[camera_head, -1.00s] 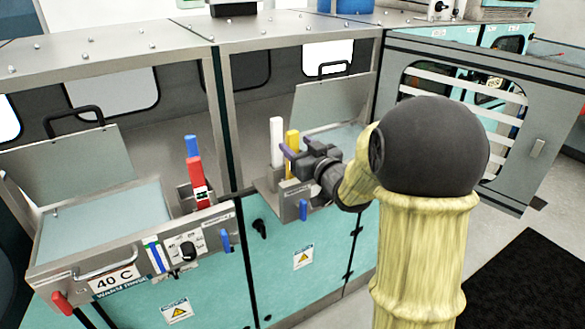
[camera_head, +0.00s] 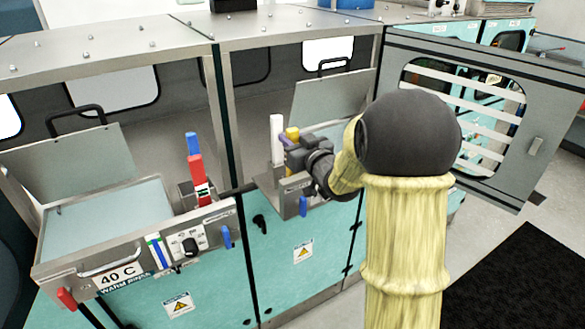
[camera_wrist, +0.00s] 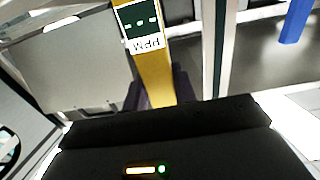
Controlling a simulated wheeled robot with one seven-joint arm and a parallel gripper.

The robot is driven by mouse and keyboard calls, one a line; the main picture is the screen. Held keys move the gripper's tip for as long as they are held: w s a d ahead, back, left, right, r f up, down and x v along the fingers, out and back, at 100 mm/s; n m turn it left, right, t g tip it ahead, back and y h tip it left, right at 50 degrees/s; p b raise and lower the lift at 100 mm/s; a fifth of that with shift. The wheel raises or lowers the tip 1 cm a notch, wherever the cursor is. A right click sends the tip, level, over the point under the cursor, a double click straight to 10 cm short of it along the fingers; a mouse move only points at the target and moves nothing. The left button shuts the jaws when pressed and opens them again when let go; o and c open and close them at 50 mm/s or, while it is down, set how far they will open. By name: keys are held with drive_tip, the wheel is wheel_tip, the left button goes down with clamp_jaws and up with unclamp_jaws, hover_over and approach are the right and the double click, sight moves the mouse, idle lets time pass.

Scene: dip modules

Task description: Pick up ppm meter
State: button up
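The yellow ppm meter (camera_head: 292,133) stands upright in a holder at the middle bath, just right of a white meter (camera_head: 277,138). My gripper (camera_head: 291,149) is at the yellow meter and hides its lower part in the head view. In the wrist view, the ppm meter (camera_wrist: 154,72) has a dark display and a PPM label that appears upside down. The dark purple fingers of my gripper (camera_wrist: 160,92) lie on either side of its lower body. I cannot tell whether they press on it.
A red meter (camera_head: 196,180) and a blue one (camera_head: 193,143) stand at the left bath. A raised lid (camera_head: 330,103) is behind my gripper. Metal frame posts (camera_head: 222,120) rise to the left, and an open cabinet door (camera_head: 540,120) is at the right.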

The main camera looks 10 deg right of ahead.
drive_tip(key=shift+r, duration=0.1)
wheel_tip(320, 180, up, 18)
idle(0.6)
idle(0.4)
drive_tip(key=a+n+g+y+p, duration=0.1)
drive_tip(key=a+n+y+p, duration=0.1)
drive_tip(key=a+p, duration=0.2)
drive_tip(key=s+a+f+n+g+y+p, duration=0.1)
drive_tip(key=a+n+g+y+p, duration=0.1)
drive_tip(key=a, duration=0.5)
drive_tip(key=s+a+n+g+y+p, duration=0.1)
drive_tip(key=a+g+y+p, duration=0.1)
drive_tip(key=a+p, duration=0.4)
drive_tip(key=shift+s+a+f+n+y+p, duration=0.25)
drive_tip(key=shift+a+f+n+y+p, duration=0.15)
drive_tip(key=shift+y, duration=0.4)
